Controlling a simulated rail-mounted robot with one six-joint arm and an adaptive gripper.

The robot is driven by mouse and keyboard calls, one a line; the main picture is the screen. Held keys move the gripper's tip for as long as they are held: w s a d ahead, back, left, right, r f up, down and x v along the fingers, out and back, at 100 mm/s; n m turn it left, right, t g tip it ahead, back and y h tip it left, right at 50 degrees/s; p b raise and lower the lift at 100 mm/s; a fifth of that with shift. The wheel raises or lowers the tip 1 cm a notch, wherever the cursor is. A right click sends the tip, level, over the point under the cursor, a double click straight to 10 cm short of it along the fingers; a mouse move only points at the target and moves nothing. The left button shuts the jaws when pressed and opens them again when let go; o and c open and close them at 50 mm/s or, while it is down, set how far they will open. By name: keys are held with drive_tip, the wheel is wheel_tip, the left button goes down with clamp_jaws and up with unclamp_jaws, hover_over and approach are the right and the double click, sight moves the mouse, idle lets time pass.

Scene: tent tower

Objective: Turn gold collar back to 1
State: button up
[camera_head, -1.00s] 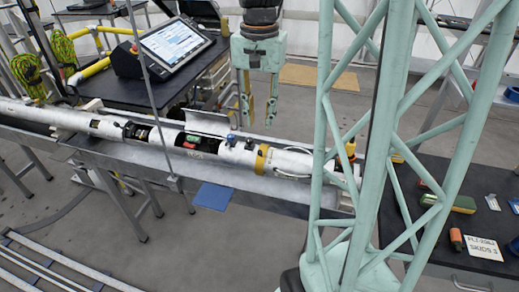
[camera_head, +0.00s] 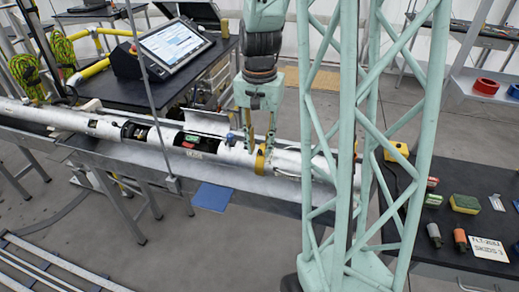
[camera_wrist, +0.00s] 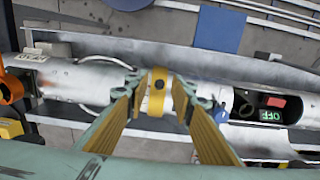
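The gold collar (camera_head: 260,160) is a narrow band around the long white tube (camera_head: 290,162). In the wrist view the gold collar (camera_wrist: 156,92) shows a small dark dot; I can read no number on it. My gripper (camera_head: 260,148) points down just over the collar. In the wrist view its two gold-padded fingers (camera_wrist: 158,100) are spread, one on each side of the collar along the tube. A gap shows between the fingers and the band, so the gripper looks open and empty. I cannot tell how far above the tube the fingertips are.
A blue knob (camera_head: 231,139) stands on the tube just left of the collar. Further left is an opening with a green OFF display (camera_wrist: 271,115). A green lattice mast (camera_head: 345,130) blocks part of the head view. A monitor (camera_head: 174,44) stands behind the tube. A blue plate (camera_head: 212,197) lies in front.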

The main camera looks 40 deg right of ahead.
drive_tip(key=shift+f, duration=0.35)
drive_tip(key=shift+c, duration=0.5)
clamp_jaws()
